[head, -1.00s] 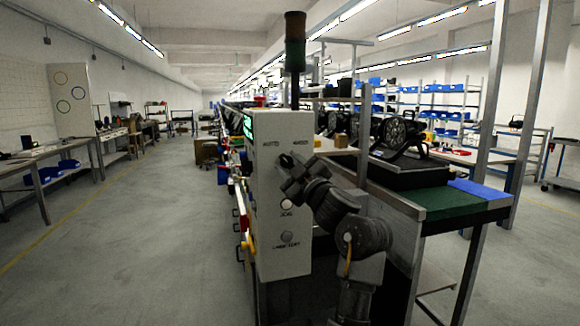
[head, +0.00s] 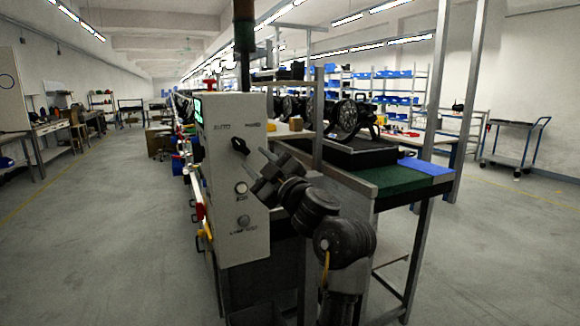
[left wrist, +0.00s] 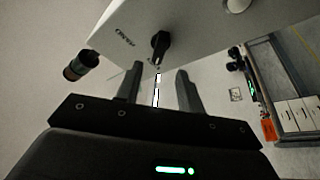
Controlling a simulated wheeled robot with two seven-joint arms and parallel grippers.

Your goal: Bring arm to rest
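The grey-white control box (head: 236,190) stands at the end of the line, with a black rotary knob (head: 240,146) on its front. My left gripper (head: 257,178) is just below and right of the knob in the head view. In the left wrist view, the fingers of my left gripper (left wrist: 156,88) are spread with an empty gap. The black knob (left wrist: 160,46) shows beyond the fingertips on the control box (left wrist: 195,28), apart from them. My right gripper is in neither view.
The line's end table (head: 400,178), with a green and blue top, stands right of the box. A par can (head: 349,118) sits on a black base there. Yellow and red handles (head: 202,226) stick out at the box's left. The floor (head: 100,240) at left is clear.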

